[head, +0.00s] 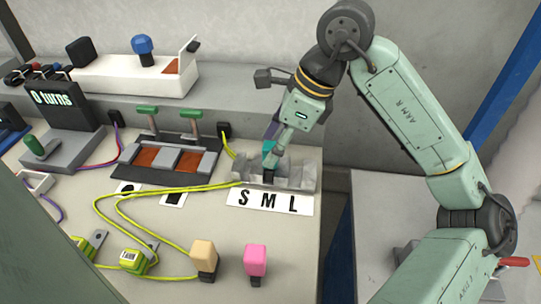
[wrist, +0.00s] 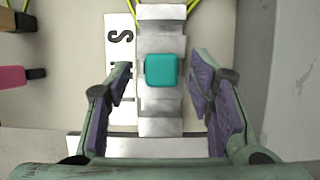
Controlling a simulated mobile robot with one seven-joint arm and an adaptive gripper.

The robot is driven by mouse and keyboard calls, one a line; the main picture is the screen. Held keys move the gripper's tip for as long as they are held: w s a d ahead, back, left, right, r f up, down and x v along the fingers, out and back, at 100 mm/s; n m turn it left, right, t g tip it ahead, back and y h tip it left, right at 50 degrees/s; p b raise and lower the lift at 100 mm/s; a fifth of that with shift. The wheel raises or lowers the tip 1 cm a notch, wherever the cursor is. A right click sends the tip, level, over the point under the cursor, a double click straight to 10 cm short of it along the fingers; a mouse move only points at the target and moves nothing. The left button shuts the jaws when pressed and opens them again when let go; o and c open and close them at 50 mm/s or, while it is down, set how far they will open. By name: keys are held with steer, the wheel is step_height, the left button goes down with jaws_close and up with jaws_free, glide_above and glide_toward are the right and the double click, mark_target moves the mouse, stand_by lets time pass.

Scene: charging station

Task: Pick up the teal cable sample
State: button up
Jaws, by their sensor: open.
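The teal cable sample (wrist: 162,70) is a small teal block with rounded corners. In the wrist view it sits in the grey metal holder (wrist: 160,126), between my gripper's fingers and slightly ahead of their tips. In the head view a teal patch of the sample (head: 269,147) shows beside my gripper (head: 275,152), which partly covers it. My gripper also shows in the wrist view (wrist: 160,80), with its two purple-padded fingers apart on either side of the sample. There is a visible gap on both sides, and nothing is held.
A label with the letters S M L (head: 270,201) lies in front of the holder. A pink sample (head: 256,260) and a beige one (head: 205,257) stand near the front. Yellow cables (head: 150,191) run across the bench. The bench ends just right of the holder.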

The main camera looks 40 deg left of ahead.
steer(key=shift+x, duration=1.45)
steer(key=shift+w, duration=0.15)
steer(key=shift+c, duration=0.3)
jaws_close()
